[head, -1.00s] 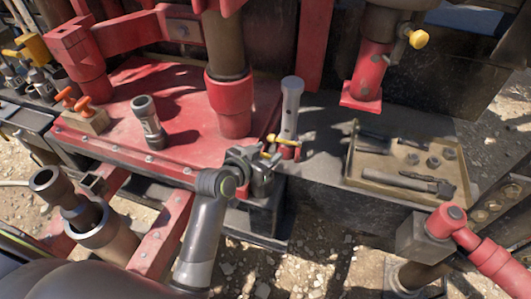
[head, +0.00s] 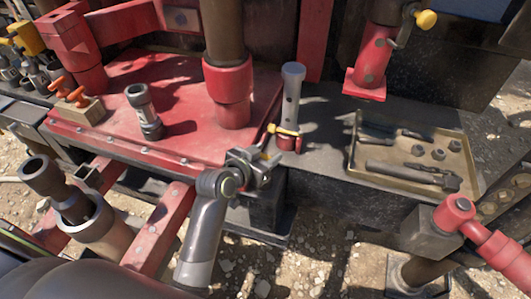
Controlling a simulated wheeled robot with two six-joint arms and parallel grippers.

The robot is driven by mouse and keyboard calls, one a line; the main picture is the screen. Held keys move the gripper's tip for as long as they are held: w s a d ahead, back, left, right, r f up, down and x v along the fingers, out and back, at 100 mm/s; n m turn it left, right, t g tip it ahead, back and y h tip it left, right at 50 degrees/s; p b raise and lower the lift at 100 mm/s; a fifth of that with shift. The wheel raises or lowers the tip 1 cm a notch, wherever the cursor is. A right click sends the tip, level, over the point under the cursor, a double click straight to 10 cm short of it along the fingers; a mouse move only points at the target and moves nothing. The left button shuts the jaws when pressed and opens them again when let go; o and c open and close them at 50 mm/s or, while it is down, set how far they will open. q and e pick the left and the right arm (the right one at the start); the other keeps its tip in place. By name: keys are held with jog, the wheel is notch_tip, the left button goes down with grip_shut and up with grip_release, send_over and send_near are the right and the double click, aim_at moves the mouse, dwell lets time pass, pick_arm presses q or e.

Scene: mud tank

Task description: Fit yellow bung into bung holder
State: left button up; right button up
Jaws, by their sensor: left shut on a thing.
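A yellow bung (head: 284,130) with a bar-shaped top shows at the tips of my left gripper (head: 266,157), which is shut on it. The jaws hide much of the bung's body. The bar overlaps the red base of an upright grey tube (head: 291,95); I cannot tell whether they touch. A small tan block, apparently the bung holder (head: 88,113), sits at the left end of the red deck with orange T-handled bungs (head: 76,96) standing in it. My left gripper is well to the right of it, by the deck's right edge. My right gripper is not visible.
A grey fitting (head: 145,112) stands on the red deck (head: 185,108) between the block and a thick red-collared pipe (head: 229,95). A tan tray (head: 400,186) of tools lies to the right. A red pipe with a yellow knob (head: 426,19) hangs above it.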

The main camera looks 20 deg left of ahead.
pick_arm(q)
jog(key=o, duration=1)
jog(key=v, duration=1.7)
jog(key=shift+s+a, duration=0.1)
jog(key=shift+s, duration=0.1)
